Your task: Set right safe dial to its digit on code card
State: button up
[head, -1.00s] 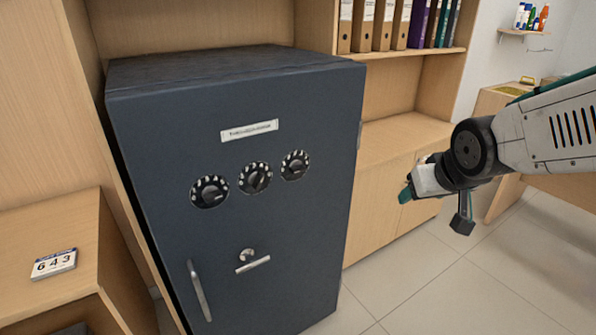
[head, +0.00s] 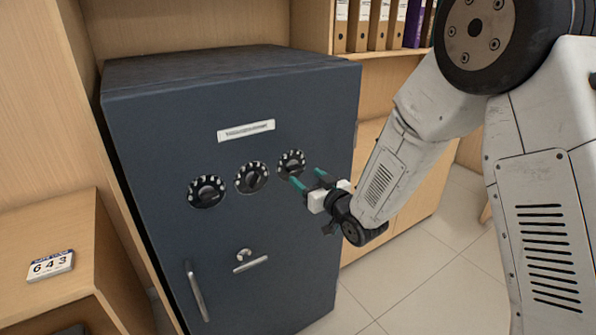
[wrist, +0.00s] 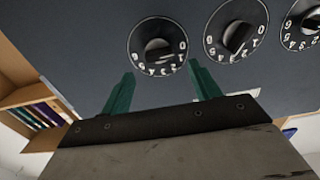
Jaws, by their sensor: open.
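The dark blue safe (head: 150,150) has three round dials in a row on its door. The right dial (head: 291,163) is black with white digits around a knob; in the wrist view it is the leftmost one (wrist: 158,47), as that view is turned over. Its exact setting is too small to read surely. The code card (head: 51,265) reads 6 4 3 and lies on the wooden ledge at left. My gripper (head: 308,178) is open and empty, just in front of and slightly below the right dial. In the wrist view its green fingers (wrist: 161,70) point toward that dial, apart from it.
The middle dial (head: 252,177) and left dial (head: 207,191) sit beside the right one. A door handle (head: 197,292) and a small lever (head: 252,264) are lower on the door. Shelves with binders (head: 380,25) stand behind at right. The floor at right is clear.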

aim_at(297, 170)
jog(key=shift+x, duration=2.75)
jog(key=c, duration=1)
